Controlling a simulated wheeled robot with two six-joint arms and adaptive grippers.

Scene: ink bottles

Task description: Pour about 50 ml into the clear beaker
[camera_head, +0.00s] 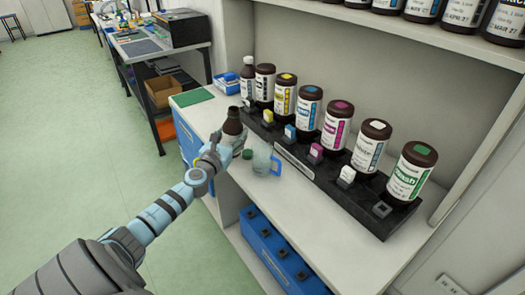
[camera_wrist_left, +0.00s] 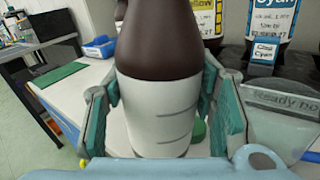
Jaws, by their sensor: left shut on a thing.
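My left gripper (camera_head: 216,146) is shut on a dark brown bottle (camera_head: 233,124) with a white label. The bottle looks about upright, close to the left of the clear beaker (camera_head: 262,158). In the left wrist view the same bottle (camera_wrist_left: 165,105) fills the middle, with the teal finger pads of my gripper (camera_wrist_left: 164,110) on both sides of it. The beaker (camera_wrist_left: 285,115) shows in part at the right edge there. It has a blue handle on its right side in the head view. I cannot make out any liquid in it. My right gripper is not in view.
A black rack (camera_head: 335,192) with several labelled brown bottles runs along the back of the white counter (camera_head: 300,225). A green cap (camera_head: 247,154) lies beside the beaker. A green mat (camera_head: 192,97) and a blue tray (camera_head: 228,82) are at the far left.

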